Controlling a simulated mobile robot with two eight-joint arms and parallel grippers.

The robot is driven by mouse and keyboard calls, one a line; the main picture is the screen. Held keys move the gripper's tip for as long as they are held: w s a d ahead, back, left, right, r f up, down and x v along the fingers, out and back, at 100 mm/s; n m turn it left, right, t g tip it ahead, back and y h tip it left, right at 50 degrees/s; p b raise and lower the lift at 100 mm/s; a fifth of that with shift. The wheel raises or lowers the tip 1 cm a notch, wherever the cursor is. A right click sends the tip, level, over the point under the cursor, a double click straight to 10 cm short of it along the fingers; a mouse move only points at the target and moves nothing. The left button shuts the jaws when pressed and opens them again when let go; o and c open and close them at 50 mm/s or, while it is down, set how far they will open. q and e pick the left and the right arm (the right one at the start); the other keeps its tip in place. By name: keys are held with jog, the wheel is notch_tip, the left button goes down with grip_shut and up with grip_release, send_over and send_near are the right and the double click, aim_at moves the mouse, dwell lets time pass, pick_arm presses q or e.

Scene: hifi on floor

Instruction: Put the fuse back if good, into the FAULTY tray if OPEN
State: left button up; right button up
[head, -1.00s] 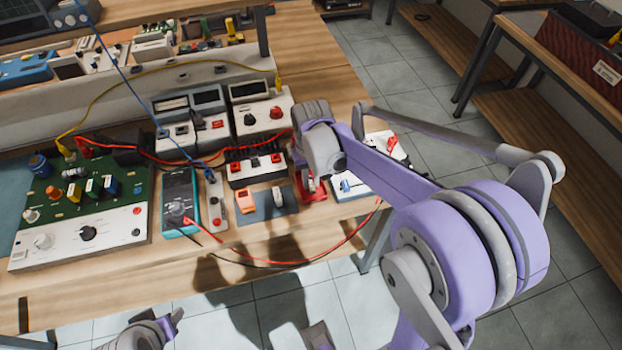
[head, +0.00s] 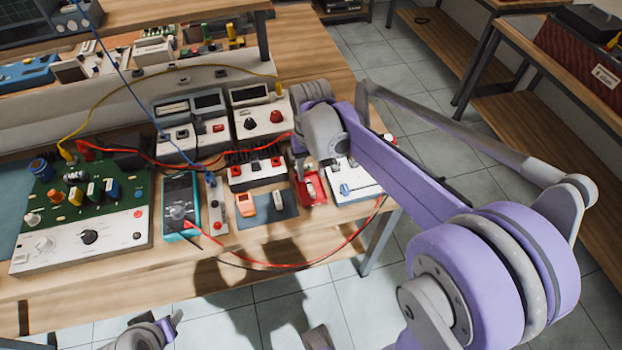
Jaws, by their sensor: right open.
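A small red tray (head: 313,187) lies near the front right of the bench; its label cannot be read. My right gripper (head: 302,174) is open, pointing down over the tray's left side. Whether it touches the tray is unclear. Left of the tray is a dark grey mat (head: 289,211) with a small pale piece (head: 278,201) on it; I cannot tell whether this is the fuse. A teal multimeter (head: 180,204) stands further left with red and black leads. My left gripper (head: 168,326) is low at the bottom edge, its jaws unclear.
A white unit with a blue part (head: 352,184) is right of the red tray. A green circuit board (head: 85,193) fills the left. Instrument boxes (head: 262,118) stand behind. A red lead loops across the front.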

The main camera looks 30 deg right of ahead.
aim_at(311, 188)
notch_tip(311, 188, up, 6)
jog(key=s+a+f+n+t, duration=0.1)
jog(key=s+a+f+t, duration=0.1)
jog(key=s, duration=0.6)
jog(key=s+a+f+n+t, duration=0.1)
jog(key=s+a+f+t, duration=0.2)
jog(key=s+f, duration=0.3)
jog(key=shift+s+a+f+n, duration=0.2)
jog(key=shift+s+a+n, duration=0.1)
jog(key=shift+s+a, duration=0.65)
jog(key=shift+w+r+p, duration=0.2)
jog(key=shift+r+p, duration=0.35)
jog(key=shift+w+r+p, duration=0.15)
jog(key=shift+r+p, duration=0.35)
jog(key=shift+p, duration=0.05)
jog(key=shift+s+d, duration=0.1)
jog(key=shift+s, duration=0.05)
